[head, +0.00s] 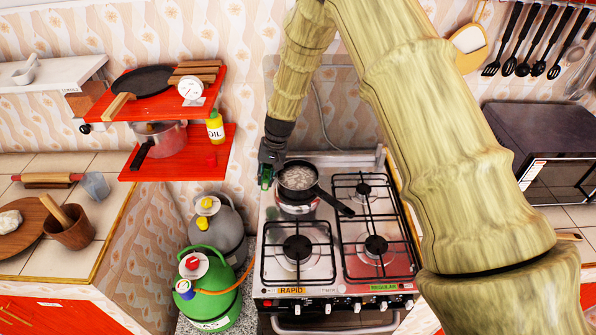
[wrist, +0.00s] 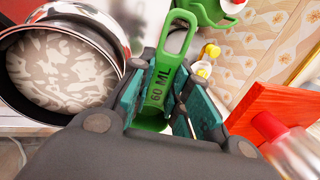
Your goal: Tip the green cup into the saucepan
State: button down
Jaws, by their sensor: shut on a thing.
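The green cup (wrist: 158,92) is a small measuring cup marked "60 ML", with a looped handle. My gripper (wrist: 168,100) is shut on it, with the fingers on both sides of it. In the head view my gripper (head: 268,162) is just left of the saucepan (head: 298,180), and a bit of green cup (head: 265,181) shows below it. The saucepan sits on the back left burner, with its dark handle towards the lower right. Its inside looks mottled grey-white. In the wrist view the saucepan (wrist: 62,68) is at the left, apart from the cup. The cup's contents and exact tilt cannot be told.
The stove (head: 330,235) has several other burners, which are bare. Red shelves (head: 205,150) with a pan and pot stand left of my gripper. Green (head: 212,285) and grey (head: 218,225) gas bottles stand left of the stove. A microwave (head: 545,150) is at the right.

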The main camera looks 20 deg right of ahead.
jog(key=shift+w+a+f+h+p, duration=0.15)
jog(key=shift+a+f+h+p, duration=0.15)
jog(key=shift+a+f+h, duration=0.1)
jog(key=shift+w+a+f+g+h+p, duration=0.2)
jog(key=shift+a+g+h+p, duration=0.15)
jog(key=shift+a+h, duration=0.35)
jog(key=shift+a, duration=0.1)
dwell(0.8)
